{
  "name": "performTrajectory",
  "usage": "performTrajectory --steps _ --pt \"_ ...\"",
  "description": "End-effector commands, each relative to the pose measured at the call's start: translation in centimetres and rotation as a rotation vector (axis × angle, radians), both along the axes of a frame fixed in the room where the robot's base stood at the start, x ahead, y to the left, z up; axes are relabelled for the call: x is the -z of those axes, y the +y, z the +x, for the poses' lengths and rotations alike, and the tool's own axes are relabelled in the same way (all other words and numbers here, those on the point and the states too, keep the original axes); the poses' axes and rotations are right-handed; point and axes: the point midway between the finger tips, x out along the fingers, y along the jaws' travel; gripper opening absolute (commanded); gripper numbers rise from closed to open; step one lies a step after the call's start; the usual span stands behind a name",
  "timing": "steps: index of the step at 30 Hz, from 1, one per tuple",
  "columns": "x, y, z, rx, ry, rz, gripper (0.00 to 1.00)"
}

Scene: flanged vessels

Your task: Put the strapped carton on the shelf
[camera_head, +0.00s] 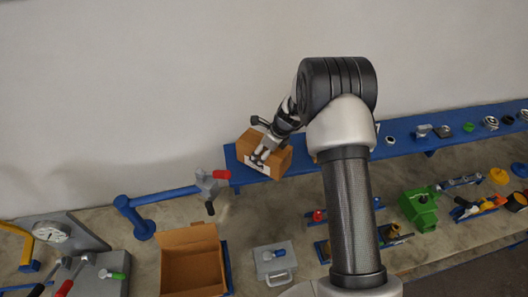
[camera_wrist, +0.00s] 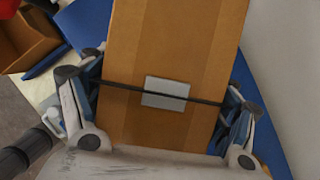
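The strapped carton (camera_head: 277,160) is a brown box at the left end of the long blue shelf (camera_head: 405,129) on the wall. In the wrist view the carton (camera_wrist: 175,50) fills the middle, with a dark strap across it and a grey label. My gripper (camera_head: 262,150) reaches it from above and in front. In the wrist view its two fingers lie along opposite sides of the carton, close against them, so it looks shut on the carton. The carton's underside is hidden, so I cannot tell whether it rests on the shelf or hangs just above.
Several small metal parts stand farther right on the shelf. Below is a counter with an open brown box (camera_head: 192,262), a grey case (camera_head: 275,262), a green unit (camera_head: 419,208) and a blue pipe with a red-handled valve (camera_head: 209,183). The wall is close behind the carton.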

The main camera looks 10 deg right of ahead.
Motion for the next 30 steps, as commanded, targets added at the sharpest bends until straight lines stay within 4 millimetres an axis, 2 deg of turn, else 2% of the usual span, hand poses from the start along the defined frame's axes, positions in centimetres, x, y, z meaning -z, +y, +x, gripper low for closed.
performTrajectory --steps 5,17,23,30 --pt "0.0 0.0 0.0 0.000 0.000 0.000 0.95" --pt "-0.4 0.0 0.0 0.000 0.000 0.000 0.95" --pt "-3.0 -0.8 -0.7 0.001 -0.005 -0.001 0.95" --pt "-7.9 -2.3 -2.1 0.001 -0.004 -0.001 0.95"
